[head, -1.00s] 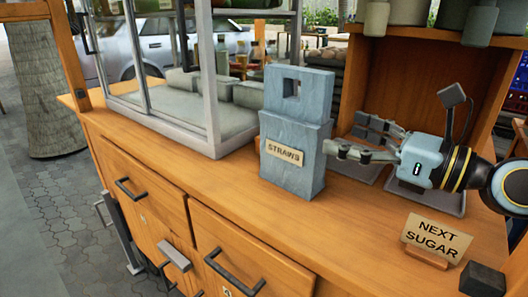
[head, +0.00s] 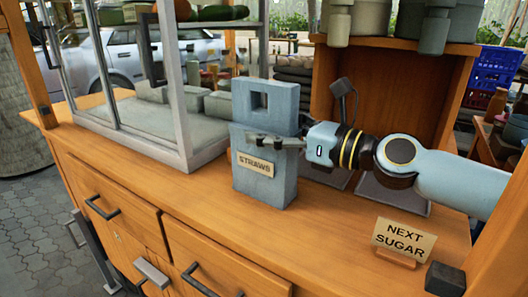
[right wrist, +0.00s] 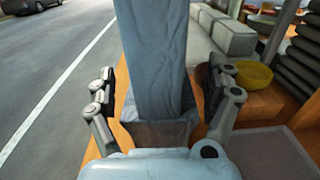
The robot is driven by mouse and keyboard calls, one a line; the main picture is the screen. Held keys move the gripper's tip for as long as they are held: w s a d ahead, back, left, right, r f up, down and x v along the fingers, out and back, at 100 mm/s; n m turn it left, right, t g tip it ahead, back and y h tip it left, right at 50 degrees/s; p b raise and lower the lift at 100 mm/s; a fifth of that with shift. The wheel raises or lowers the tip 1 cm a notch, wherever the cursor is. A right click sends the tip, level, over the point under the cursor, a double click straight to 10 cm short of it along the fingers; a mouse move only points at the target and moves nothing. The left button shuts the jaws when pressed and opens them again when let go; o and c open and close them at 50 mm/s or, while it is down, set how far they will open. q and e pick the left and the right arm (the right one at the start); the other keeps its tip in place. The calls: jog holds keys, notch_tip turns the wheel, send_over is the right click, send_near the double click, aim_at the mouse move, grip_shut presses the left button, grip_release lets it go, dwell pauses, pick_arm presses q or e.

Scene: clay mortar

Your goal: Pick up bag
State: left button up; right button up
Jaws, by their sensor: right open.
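I cannot make out a bag for certain in either view. My right gripper (head: 268,140) is open, beside the blue-grey dispenser labelled STRAWS (head: 262,185) on the wooden counter. In the head view its fingers show in front of the dispenser's upper right part. In the right wrist view the dispenser (right wrist: 152,60) stands between the two spread fingers, with a gap on each side. Nothing is held. My left gripper is not in view.
A glass display case (head: 150,125) stands left of the dispenser. A wooden shelf with grey pots (head: 395,18) is behind my arm. Dark stacked items (head: 293,76) lie at the back.

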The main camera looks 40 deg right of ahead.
jog(key=shift+w+a+f, duration=0.1)
jog(key=shift+w+a, duration=0.1)
jog(key=shift+w, duration=0.25)
jog(key=c, duration=1.7)
